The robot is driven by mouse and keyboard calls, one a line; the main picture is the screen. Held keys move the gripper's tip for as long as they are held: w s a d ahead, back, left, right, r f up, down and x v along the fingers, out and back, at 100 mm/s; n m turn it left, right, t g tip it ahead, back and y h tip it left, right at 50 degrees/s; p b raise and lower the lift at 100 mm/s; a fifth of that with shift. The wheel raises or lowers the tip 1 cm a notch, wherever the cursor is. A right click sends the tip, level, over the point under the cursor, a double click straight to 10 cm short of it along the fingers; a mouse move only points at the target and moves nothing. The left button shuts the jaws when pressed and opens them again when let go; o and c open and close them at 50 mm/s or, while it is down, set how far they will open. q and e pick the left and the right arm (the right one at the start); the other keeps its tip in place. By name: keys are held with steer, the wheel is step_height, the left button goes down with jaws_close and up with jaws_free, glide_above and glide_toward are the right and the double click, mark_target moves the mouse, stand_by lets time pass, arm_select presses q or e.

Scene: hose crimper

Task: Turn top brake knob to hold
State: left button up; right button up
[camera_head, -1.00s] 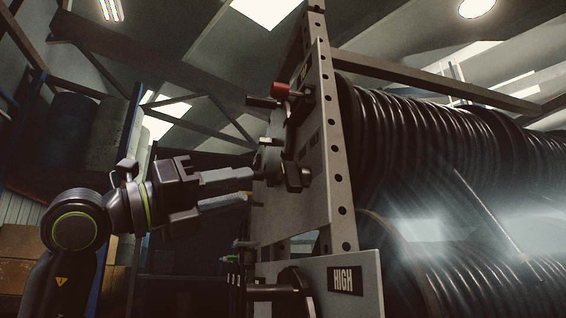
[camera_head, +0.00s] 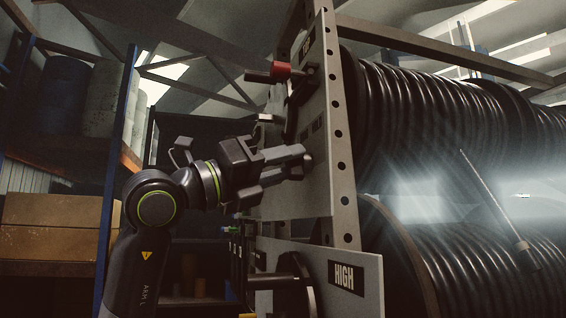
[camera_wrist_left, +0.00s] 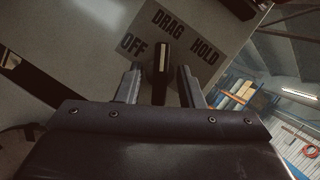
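The top brake knob (camera_wrist_left: 161,62) is a dark bar with a pale line on it. In the left wrist view it stands on a grey panel (camera_wrist_left: 75,30), below a label (camera_wrist_left: 172,35) reading OFF, DRAG and HOLD. Its line points toward DRAG. My left gripper (camera_wrist_left: 159,84) is open, with one finger on each side of the knob and a small gap seen on both sides. In the head view the left gripper (camera_head: 296,163) is at the upper panel (camera_head: 315,195) and largely hides the knob. My right gripper is not in view.
A red-ended handle (camera_head: 281,71) sticks out of the upper panel above my gripper. Large reels of black hose (camera_head: 430,110) fill the right. Shelving with boxes (camera_head: 50,240) stands at the left.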

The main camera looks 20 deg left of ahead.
arm_select(q)
steer(key=c, duration=0.6)
steer(key=shift+o, duration=0.2)
steer(key=shift+m+h, duration=0.3)
steer(key=shift+m, duration=0.3)
steer(key=shift+f+m+g+h+b, duration=0.1)
steer(key=shift+m+g+h+b, duration=0.35)
steer(key=shift+m, duration=0.45)
steer(key=m+g+h, duration=0.1)
steer(key=m, duration=0.2)
steer(key=shift+w+a+m, duration=0.1)
steer(key=shift+w+m, duration=0.05)
steer(key=shift+m, duration=0.25)
steer(key=shift+w+a+m+g+h+p, duration=0.1)
steer(key=shift+m+g+h+p, duration=0.3)
steer(key=shift+m+g, duration=0.9)
steer(key=shift+s+d+m+g+h+p, duration=0.1)
steer(key=shift+m+g+h+p, duration=0.25)
steer(key=shift+m, duration=1.9)
steer(key=shift+w+a+m+g+h+p, duration=0.1)
steer(key=shift+m+g+h+p, duration=0.25)
steer(key=shift+m+g, duration=1)
steer(key=shift+m+t, duration=0.25)
steer(key=shift+m, duration=0.35)
